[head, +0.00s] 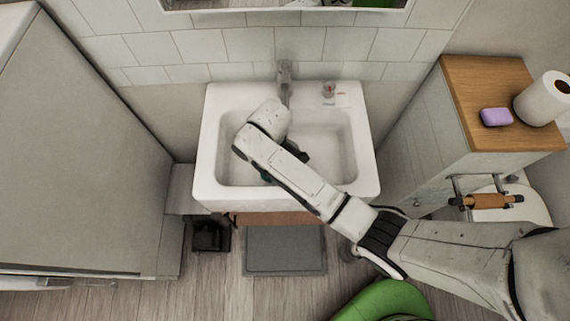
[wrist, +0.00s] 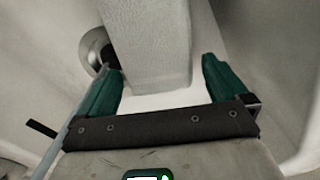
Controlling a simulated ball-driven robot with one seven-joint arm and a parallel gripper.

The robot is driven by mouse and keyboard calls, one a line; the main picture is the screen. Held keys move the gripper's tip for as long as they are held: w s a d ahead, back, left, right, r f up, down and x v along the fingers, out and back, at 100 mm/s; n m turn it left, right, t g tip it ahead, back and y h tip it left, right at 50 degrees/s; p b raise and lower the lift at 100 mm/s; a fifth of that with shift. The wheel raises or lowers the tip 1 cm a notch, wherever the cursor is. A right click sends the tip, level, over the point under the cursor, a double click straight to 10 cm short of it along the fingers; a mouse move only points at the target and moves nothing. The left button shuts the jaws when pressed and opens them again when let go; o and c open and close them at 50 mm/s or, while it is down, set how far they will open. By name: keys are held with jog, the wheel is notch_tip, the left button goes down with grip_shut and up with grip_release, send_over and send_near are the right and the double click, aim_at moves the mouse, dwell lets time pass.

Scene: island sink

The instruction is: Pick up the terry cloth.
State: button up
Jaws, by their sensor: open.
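The terry cloth appears to be the pale grey, fine-textured folded piece (wrist: 150,45) in the wrist view. It lies inside the white sink basin (head: 213,165), near the round drain (wrist: 93,48). My gripper (wrist: 161,66) is open, with one green finger on either side of the near end of the cloth. A gap shows between the cloth and the right finger; the left finger is very close to it, and I cannot tell whether they touch. In the head view my arm reaches down into the basin and hides the cloth and most of the gripper.
A faucet (head: 285,85) stands at the back of the sink, with a small cup (head: 328,90) beside it. A wooden-topped cabinet at right holds purple soap (head: 496,117) and a paper roll (head: 545,98). A grey mat (head: 285,252) lies on the floor in front.

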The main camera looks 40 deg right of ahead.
jog(key=shift+f, duration=0.85)
jog(key=shift+c, duration=0.2)
jog(key=c, duration=0.9)
jog(key=shift+r, duration=0.15)
jog(key=shift+r+p, duration=1.9)
jog(key=shift+r, duration=7)
